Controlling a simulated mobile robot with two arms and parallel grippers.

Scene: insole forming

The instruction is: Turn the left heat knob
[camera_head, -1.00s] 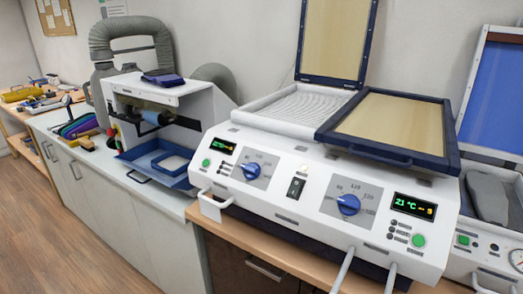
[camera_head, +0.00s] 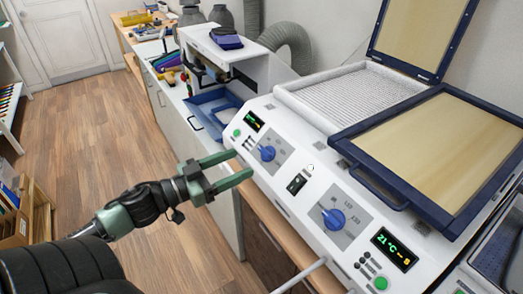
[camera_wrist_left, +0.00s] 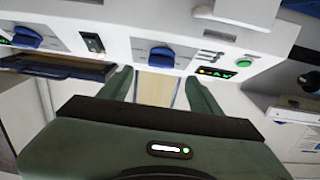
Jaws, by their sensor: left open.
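The left heat knob (camera_head: 267,153) is a blue dial on a grey panel at the left of the white heating unit's sloped front (camera_head: 285,180). My left gripper (camera_head: 238,165) is open and empty, in front of and to the left of this knob, apart from it. In the left wrist view, the same knob (camera_wrist_left: 160,55) shows just beyond the gap between the open fingers (camera_wrist_left: 158,80). A second blue knob (camera_head: 334,219) sits further right on the front. My right gripper is not in view.
A black switch (camera_head: 296,184) sits between the knobs. A small display (camera_head: 254,121) and green button (camera_head: 237,133) lie left of the left knob. A blue-framed lid (camera_head: 440,150) with a handle covers the unit's right part. Floor (camera_head: 100,120) is clear on the left.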

